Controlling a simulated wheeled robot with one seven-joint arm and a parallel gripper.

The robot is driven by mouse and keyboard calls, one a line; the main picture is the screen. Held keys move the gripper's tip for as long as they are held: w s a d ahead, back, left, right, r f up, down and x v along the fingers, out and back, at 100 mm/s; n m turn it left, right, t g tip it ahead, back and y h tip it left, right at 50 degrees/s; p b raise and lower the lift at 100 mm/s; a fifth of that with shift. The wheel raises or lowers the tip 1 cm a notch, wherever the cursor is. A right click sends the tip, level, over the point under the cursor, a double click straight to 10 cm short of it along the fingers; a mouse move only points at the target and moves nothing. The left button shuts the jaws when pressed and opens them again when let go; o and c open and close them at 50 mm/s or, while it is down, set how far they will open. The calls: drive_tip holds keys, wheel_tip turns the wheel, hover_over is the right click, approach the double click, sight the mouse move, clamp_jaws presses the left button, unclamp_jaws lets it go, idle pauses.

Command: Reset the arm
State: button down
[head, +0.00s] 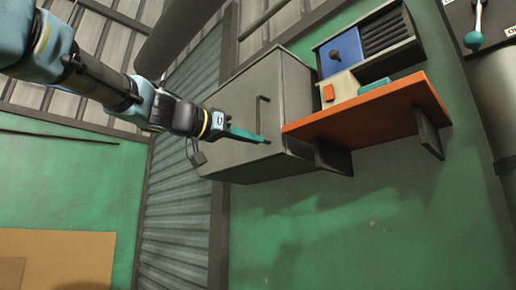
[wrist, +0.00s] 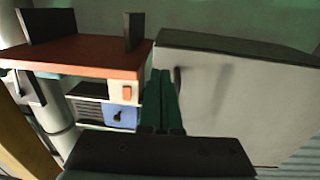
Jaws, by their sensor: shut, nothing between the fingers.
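My arm reaches in from the upper left of the head view. My gripper (head: 264,140) points right, in front of the grey cabinet (head: 235,100) near its dark handle (head: 262,112). Its teal fingers are together with nothing between them. In the wrist view the closed fingers (wrist: 162,78) stand upright in the middle, beside the cabinet door (wrist: 235,90) and its handle (wrist: 177,80). The door looks shut. I cannot tell whether the fingertips touch the cabinet.
An orange shelf (head: 375,112) on dark brackets juts out right of the cabinet. A panel with a blue plate and knob (head: 342,55) and an orange switch (head: 328,93) is above it. A teal-knobbed lever (head: 474,40) is at upper right. The green wall below is clear.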

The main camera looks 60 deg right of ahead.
drive_tip(key=b+v, duration=0.3)
drive_tip(key=v, duration=0.5)
drive_tip(key=shift+a+b, duration=0.15)
drive_tip(key=shift+b, duration=0.15)
